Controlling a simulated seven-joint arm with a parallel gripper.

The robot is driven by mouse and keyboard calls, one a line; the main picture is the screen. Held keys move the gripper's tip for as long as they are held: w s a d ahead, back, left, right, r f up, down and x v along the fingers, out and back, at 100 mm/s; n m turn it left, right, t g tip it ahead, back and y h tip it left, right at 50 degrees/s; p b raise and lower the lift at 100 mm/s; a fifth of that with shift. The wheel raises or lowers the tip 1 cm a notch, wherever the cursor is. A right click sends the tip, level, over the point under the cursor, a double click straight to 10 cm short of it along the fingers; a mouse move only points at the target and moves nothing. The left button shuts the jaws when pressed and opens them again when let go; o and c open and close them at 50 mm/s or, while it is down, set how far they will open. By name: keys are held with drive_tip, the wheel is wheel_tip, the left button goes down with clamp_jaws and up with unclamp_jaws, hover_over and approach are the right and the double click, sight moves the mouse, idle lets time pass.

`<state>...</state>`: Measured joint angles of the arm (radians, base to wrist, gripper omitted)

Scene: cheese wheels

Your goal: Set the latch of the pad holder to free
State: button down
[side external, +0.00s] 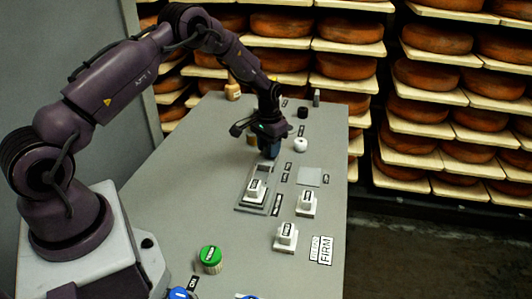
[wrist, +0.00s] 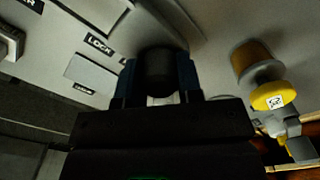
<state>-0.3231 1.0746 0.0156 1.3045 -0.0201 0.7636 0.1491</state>
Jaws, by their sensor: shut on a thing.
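My gripper (side external: 269,152) points down at the far end of the pad holder (side external: 241,206), a grey frame on the panel. In the wrist view its blue fingers (wrist: 159,82) are closed around a dark rounded knob (wrist: 159,66), which looks like the latch. In the side view the fingers hide this knob. A white labelled block (side external: 256,190) sits in the near part of the holder. A LOCK label (wrist: 98,43) lies beside the knob in the wrist view. I cannot tell which position the latch is in.
Two white labelled blocks (side external: 306,204) (side external: 286,237) stand right of and nearer than the holder. A grey square plate (side external: 309,177), a white knob (side external: 301,145) and a black knob (side external: 302,112) are nearby. A yellow-capped piece (wrist: 272,95) stands close to my gripper. A green-topped button (side external: 210,257) is in front.

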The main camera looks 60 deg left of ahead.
drive_tip(key=shift+w+a, duration=0.25)
drive_tip(key=shift+a, duration=0.1)
drive_tip(key=c, duration=0.8)
unclamp_jaws()
wheel_tip(320, 180, up, 13)
